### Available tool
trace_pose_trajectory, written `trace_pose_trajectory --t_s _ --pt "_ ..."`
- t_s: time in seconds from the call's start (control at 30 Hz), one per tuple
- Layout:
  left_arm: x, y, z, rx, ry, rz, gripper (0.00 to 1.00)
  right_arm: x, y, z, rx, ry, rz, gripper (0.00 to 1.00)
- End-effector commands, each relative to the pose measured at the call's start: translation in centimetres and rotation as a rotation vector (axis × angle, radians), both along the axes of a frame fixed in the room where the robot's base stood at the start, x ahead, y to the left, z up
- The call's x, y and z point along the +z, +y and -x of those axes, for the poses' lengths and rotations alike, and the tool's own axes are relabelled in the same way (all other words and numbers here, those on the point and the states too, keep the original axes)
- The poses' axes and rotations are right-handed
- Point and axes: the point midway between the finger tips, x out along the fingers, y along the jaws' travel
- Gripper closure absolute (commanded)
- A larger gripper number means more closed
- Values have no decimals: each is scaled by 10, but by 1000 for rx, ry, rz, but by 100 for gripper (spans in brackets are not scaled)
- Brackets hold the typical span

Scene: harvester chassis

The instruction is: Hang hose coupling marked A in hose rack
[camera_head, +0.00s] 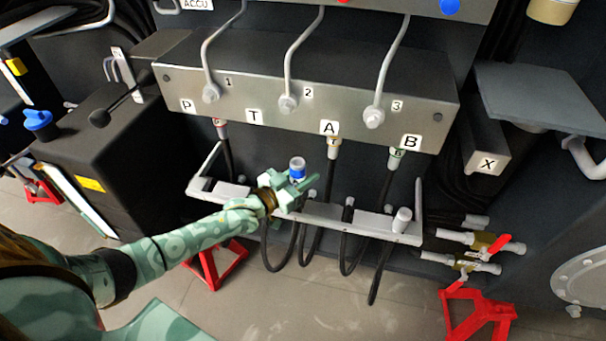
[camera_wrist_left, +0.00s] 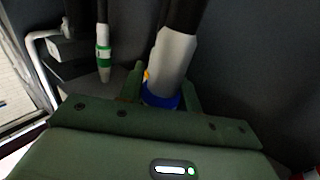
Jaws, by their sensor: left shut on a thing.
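The hose rack (camera_head: 320,212) is a light grey bar with raised ends below the valve block. My left gripper (camera_head: 297,181) is at the rack, left of its middle. It is shut on a grey hose coupling with a blue ring (camera_head: 297,168); this coupling also shows between the fingers in the left wrist view (camera_wrist_left: 172,62). I cannot read a letter on it. Under the label A (camera_head: 329,128), another coupling with a tan ring (camera_head: 333,147) sits at the block with a black hose below it. Whether the held coupling touches the rack is hidden. My right gripper is not in view.
The valve block (camera_head: 300,85) with labels P, T, A and B is above the rack. Couplings with a red ring (camera_head: 221,128) and a green ring (camera_head: 395,158) sit under P and B. Black hoses loop below the rack. Red stands (camera_head: 475,315) are on the floor.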

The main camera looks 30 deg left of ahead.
Motion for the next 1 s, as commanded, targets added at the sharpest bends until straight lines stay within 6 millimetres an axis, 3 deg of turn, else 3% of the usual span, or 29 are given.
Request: trace_pose_trajectory --t_s 1.0 --pt "-9 0 -1 0 -2 2 100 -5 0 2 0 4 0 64"
